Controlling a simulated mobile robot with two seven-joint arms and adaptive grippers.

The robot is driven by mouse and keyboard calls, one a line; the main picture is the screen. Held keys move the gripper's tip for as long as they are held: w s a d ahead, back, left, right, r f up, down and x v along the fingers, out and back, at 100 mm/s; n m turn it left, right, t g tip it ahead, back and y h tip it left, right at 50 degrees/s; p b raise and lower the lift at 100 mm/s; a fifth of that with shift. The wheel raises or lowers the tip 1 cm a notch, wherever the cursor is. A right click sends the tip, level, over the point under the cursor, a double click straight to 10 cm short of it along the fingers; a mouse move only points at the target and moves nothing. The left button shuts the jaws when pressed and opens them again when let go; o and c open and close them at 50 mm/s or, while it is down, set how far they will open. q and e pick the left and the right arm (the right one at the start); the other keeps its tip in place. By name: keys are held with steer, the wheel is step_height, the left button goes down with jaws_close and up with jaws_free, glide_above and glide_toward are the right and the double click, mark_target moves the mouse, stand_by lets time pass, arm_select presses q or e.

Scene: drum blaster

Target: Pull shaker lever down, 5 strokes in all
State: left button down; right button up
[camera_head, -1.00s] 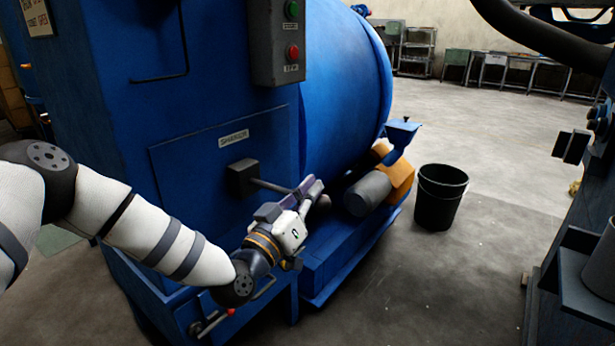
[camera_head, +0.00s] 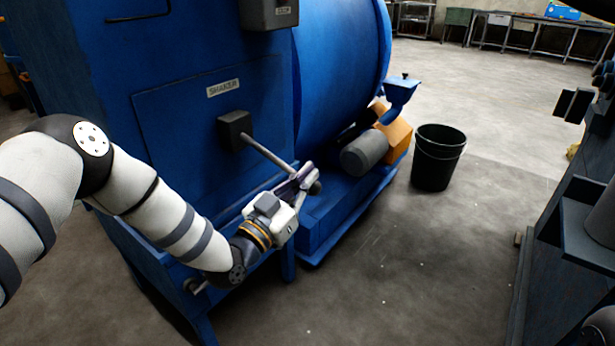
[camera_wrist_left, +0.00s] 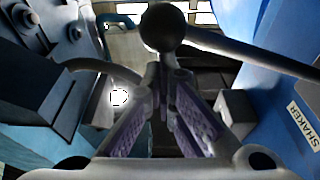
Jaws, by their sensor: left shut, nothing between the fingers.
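The shaker lever (camera_head: 268,154) is a grey rod from a dark box (camera_head: 234,131) below the SHAKER label (camera_head: 223,88) on the blue machine. It slopes down to the right, ending in a dark ball knob (camera_head: 316,188). My left gripper (camera_head: 304,174) is at the knob end of the lever. In the left wrist view, its purple-lined fingers (camera_wrist_left: 166,72) are shut and empty, converging just below the knob (camera_wrist_left: 163,27) in the picture. The lever rod (camera_wrist_left: 250,52) runs right from the knob. I cannot tell whether the fingers touch the lever. My right gripper is out of view.
A blue drum (camera_head: 340,70) and a grey motor (camera_head: 365,153) sit right of the lever on the blue base. A black bucket (camera_head: 438,160) stands on the floor beyond. Dark equipment (camera_head: 580,230) stands at the right edge. The floor between is clear.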

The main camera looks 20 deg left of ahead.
arm_select(q)
steer(key=shift+s+f, duration=0.1)
steer(key=shift+f, duration=0.45)
step_height(320, 180, up, 5)
steer(key=p, duration=0.2)
steer(key=v, duration=0.9)
steer(key=shift+s, duration=0.2)
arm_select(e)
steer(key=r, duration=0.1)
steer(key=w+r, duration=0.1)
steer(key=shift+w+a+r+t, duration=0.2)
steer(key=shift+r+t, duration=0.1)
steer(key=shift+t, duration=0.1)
arm_select(q)
steer(key=shift+a, duration=0.1)
